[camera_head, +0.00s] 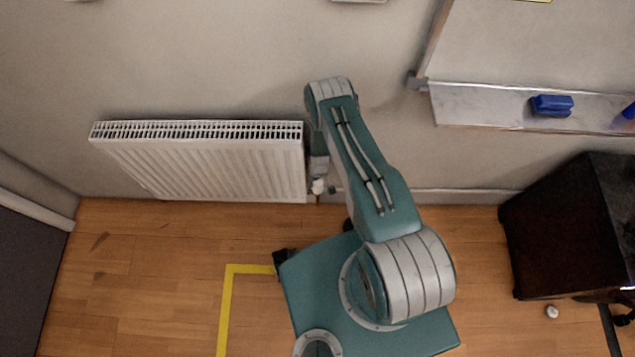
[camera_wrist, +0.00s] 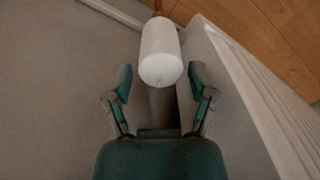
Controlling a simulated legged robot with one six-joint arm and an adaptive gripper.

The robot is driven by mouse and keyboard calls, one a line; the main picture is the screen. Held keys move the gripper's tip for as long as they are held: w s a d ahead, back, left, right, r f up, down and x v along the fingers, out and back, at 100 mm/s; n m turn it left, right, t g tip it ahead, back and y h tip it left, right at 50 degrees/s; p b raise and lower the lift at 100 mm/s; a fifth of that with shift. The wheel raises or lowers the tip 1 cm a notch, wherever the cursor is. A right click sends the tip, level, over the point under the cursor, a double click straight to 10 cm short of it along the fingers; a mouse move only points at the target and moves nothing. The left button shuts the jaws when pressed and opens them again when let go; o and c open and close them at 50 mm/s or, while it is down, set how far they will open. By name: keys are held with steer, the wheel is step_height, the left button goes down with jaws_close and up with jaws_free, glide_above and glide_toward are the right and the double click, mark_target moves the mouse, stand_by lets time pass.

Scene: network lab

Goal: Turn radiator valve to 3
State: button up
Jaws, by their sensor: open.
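The radiator valve (camera_wrist: 161,55) is a white cylindrical head. In the wrist view it stands at the top centre, beside the radiator's end. My gripper (camera_wrist: 158,84) is open, its two dark green fingers on either side of the valve's near end. I cannot tell whether they touch it, and no number mark is readable on it. In the head view a small white part of the valve (camera_head: 318,187) shows at the radiator's lower right corner. The white ribbed radiator (camera_head: 215,160) hangs on the wall and also shows in the wrist view (camera_wrist: 235,85). My arm hides the gripper in the head view.
A whiteboard tray (camera_head: 480,104) with a blue eraser (camera_head: 551,105) is on the wall at right. A dark cabinet (camera_head: 570,225) stands on the floor at right. Yellow tape (camera_head: 226,310) marks the wooden floor. The floor below the radiator looks clear.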

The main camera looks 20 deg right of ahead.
steer(key=shift+f, duration=1.2)
steer(key=c, duration=0.9)
steer(key=shift+o, duration=0.2)
steer(key=m, duration=0.4)
